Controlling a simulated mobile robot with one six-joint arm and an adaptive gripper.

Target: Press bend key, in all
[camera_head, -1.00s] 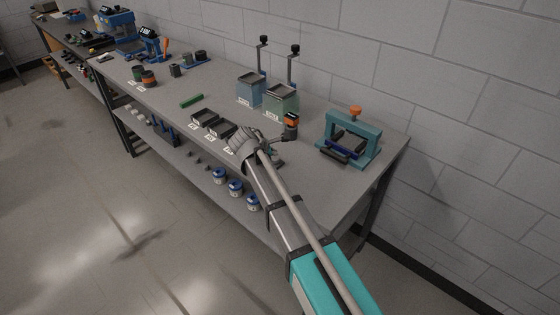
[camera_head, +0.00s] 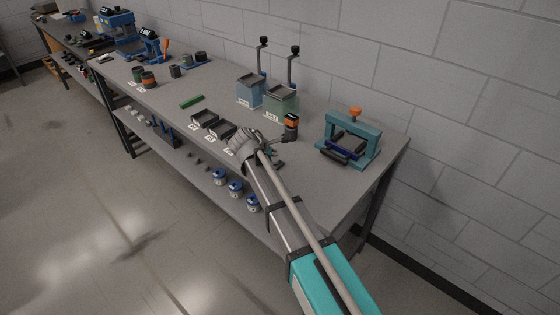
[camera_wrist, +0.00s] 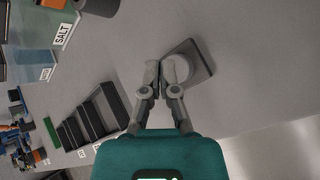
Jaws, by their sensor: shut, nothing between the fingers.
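In the wrist view my gripper (camera_wrist: 161,72) is shut and empty. Its fingertips are over or beside a pale round disc on a dark grey square plate (camera_wrist: 203,58); I cannot tell whether they touch. In the head view my gripper (camera_head: 264,149) is low over the front of the bench, largely hidden by my own arm. No key marked "bend" can be read in either view. A teal frame device (camera_head: 367,136) with an orange knob and dark bars stands to the right of my gripper.
A blue hopper (camera_head: 249,91) and a green hopper (camera_head: 281,104) stand behind. Open dark trays (camera_head: 205,119) line up to the left, near a green block (camera_head: 191,102). A dark cylinder with an orange band (camera_head: 291,122) stands close behind my gripper. The grey bench (camera_head: 335,188) is bare at right front.

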